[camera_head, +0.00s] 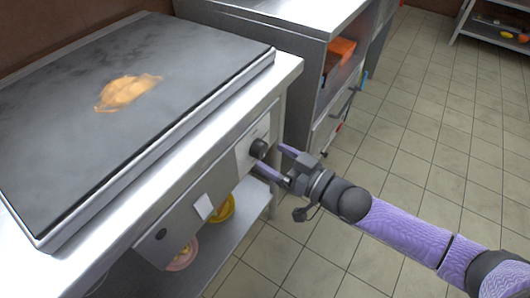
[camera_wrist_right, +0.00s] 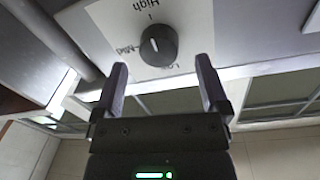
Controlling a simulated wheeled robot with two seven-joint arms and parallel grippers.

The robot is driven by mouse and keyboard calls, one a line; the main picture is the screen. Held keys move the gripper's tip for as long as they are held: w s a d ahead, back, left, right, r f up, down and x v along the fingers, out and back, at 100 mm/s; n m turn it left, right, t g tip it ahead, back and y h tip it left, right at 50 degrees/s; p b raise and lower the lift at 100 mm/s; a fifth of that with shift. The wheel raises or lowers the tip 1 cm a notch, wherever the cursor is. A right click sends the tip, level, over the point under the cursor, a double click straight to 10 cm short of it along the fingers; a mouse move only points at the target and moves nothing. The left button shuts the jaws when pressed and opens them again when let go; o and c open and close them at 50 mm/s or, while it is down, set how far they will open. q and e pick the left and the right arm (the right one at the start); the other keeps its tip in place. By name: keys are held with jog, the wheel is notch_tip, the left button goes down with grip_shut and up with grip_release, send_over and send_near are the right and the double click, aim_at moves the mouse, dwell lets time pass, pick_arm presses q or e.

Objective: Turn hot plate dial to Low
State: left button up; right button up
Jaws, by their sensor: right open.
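The black dial (camera_head: 259,149) sits on the front panel of the hot plate (camera_head: 60,115), near its right end. In the right wrist view the dial (camera_wrist_right: 158,46) carries a short white mark. Printed labels around it appear inverted: High above, Mid to the left, and a partly covered one starting "Lo" below. I cannot tell exactly which label the mark points to. My right gripper (camera_head: 270,158) is open in front of the dial. In the wrist view its fingers (camera_wrist_right: 162,80) are apart, just below the dial, with nothing between them. My left gripper is out of view.
An orange-brown patch (camera_head: 128,92) lies on the dark plate. A second dark round part (camera_head: 161,235) is on the panel's left end. Yellow (camera_head: 222,207) and pink bowls (camera_head: 182,256) are on the shelf below. A steel cabinet (camera_head: 290,30) stands behind. Tiled floor at right is clear.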

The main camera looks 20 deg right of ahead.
aim_at(259, 149)
jog(key=shift+b+x, duration=0.3)
jog(key=shift+x, duration=0.8)
jog(key=shift+w+a, duration=0.1)
jog(key=shift+w, duration=0.05)
jog(key=c, duration=1.3)
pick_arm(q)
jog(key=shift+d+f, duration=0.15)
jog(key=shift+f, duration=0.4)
pick_arm(e)
grip_shut()
